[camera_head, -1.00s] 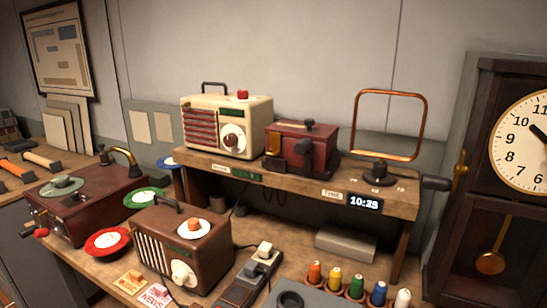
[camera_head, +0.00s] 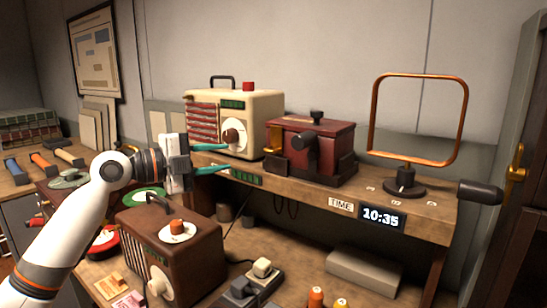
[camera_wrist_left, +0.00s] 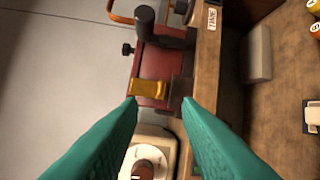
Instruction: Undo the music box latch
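The music box (camera_head: 325,140) is a dark red box with a black knob on top and a dark crank on its front, standing on the wooden shelf. Its brass latch (camera_head: 272,142) is on the left side; it also shows in the left wrist view (camera_wrist_left: 148,88). My left gripper (camera_head: 226,158) is open and empty, in front of the cream radio and left of the music box. In the left wrist view its teal fingers (camera_wrist_left: 159,101) point at the latch, their tips just short of it, with no contact visible. My right gripper is not in view.
The cream radio (camera_head: 262,112) stands left of the music box. A copper loop on a black base (camera_head: 404,187) stands to the right. Below the shelf are a brown radio (camera_head: 195,258) and a power strip. A clock display (camera_head: 380,218) sits on the shelf's front edge.

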